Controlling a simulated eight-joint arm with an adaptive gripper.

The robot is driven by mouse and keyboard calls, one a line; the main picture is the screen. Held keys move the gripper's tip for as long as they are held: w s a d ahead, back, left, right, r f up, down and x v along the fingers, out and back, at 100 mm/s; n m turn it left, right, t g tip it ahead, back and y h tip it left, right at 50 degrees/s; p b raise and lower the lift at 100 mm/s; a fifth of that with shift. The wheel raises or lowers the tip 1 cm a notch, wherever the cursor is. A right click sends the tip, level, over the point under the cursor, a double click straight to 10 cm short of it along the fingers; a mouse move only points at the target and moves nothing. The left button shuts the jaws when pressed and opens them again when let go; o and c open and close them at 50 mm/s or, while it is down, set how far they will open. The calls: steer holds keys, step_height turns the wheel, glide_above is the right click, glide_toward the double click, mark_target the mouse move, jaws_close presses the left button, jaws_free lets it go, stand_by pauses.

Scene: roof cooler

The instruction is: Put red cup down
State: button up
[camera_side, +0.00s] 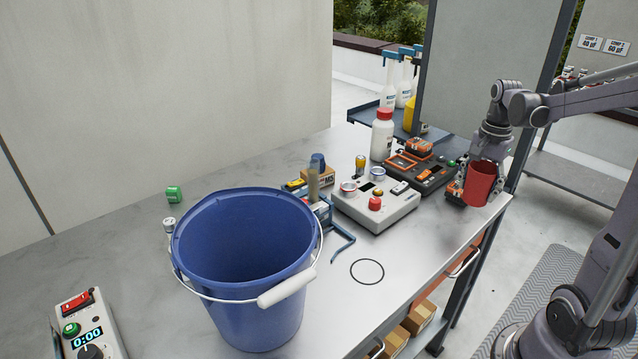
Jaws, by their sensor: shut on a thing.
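The red cup (482,184) is at the right end of the grey table, beside the orange and black equipment. My gripper (487,160) is shut on the red cup from above and behind. The cup looks roughly upright with a slight tilt. I cannot tell whether its base touches the table or hangs just above its right edge. The fingertips are partly hidden behind the cup.
A large blue bucket (246,250) stands at the table's front. A grey device (375,205) with a red knob sits mid-table. A white bottle (383,135) stands behind. A black ring (367,271) marks a clear patch of table (410,255).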

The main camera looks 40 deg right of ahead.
steer(key=w+f, duration=0.1)
steer(key=w+a+f, duration=0.1)
steer(key=w, duration=0.1)
steer(key=w+a+f, duration=0.1)
steer(key=w, duration=0.1)
steer(key=shift+w+a+f, duration=0.15)
steer(key=shift+w+f, duration=0.05)
steer(key=shift+f, duration=2.1)
steer(key=shift+f, duration=0.15)
steer(key=o, duration=1)
steer(key=shift+o, duration=0.3)
step_height(320, 180, up, 12)
steer(key=s+a+n+t, duration=0.2)
steer(key=a+n+t, duration=0.1)
steer(key=a+n, duration=0.6)
steer(key=s+a+f+n+t, duration=0.1)
steer(key=a+n+t, duration=0.3)
steer(key=a+n, duration=0.5)
steer(key=a, duration=0.6)
steer(key=shift+s+a+f, duration=0.25)
steer(key=shift+s+a, duration=0.05)
steer(key=shift+s, duration=0.05)
